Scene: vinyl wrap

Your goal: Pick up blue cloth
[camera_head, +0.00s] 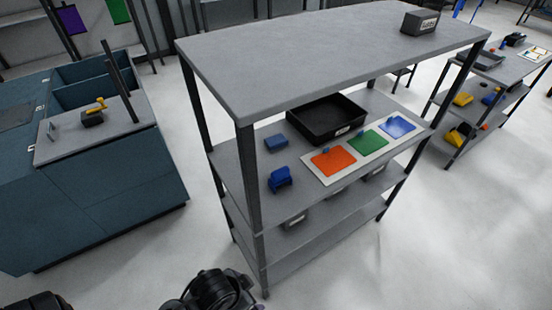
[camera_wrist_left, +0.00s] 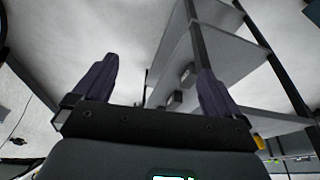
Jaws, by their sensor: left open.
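A small flat blue block-like item (camera_head: 276,143), possibly the folded blue cloth, lies on the middle level of the grey shelf rack (camera_head: 325,52), left of a black tray. A darker blue, irregular object (camera_head: 280,179) sits in front of it near the shelf's left end; I cannot tell exactly what it is. My left gripper (camera_wrist_left: 154,82) is open in the left wrist view, its two dark fingers wide apart with nothing between them. It is away from the blue items, which do not show in that view. My right gripper is not identifiable.
The black tray (camera_head: 325,119) and a white board (camera_head: 317,173) with orange, green and blue squares share the shelf level. The rack's top board overhangs it, and dark posts stand at its corners. A teal cabinet (camera_head: 110,215) stands left; floor between is clear.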

